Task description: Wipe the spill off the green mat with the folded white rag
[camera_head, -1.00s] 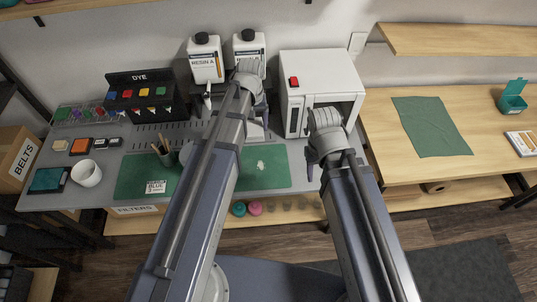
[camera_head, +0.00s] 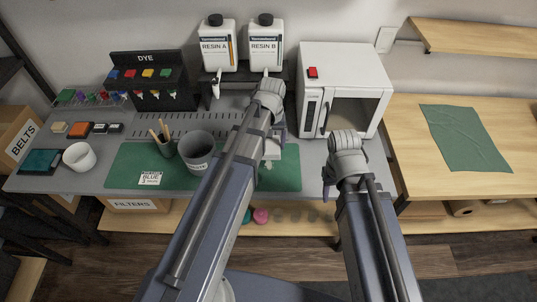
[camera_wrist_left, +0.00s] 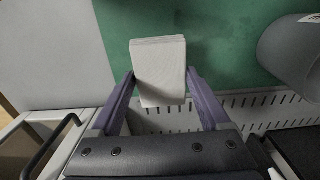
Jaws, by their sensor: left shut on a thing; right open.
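The folded white rag (camera_wrist_left: 158,62) is held between the fingers of my left gripper (camera_head: 274,142), which is shut on it. In the left wrist view the rag's far end lies over the green mat (camera_wrist_left: 225,45) and its near end over a perforated metal strip. In the head view the rag (camera_head: 272,148) shows partly below the gripper, at the right part of the mat (camera_head: 125,170). My right gripper (camera_head: 327,188) is open and empty in front of the bench edge.
A grey pot (camera_head: 197,150) stands on the mat left of my left arm, beside a brush cup (camera_head: 164,147) and a BLUE label card (camera_head: 149,178). Resin bottles (camera_head: 218,45) stand behind. A white oven (camera_head: 342,75) is at the right. The mat's left end has bare room.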

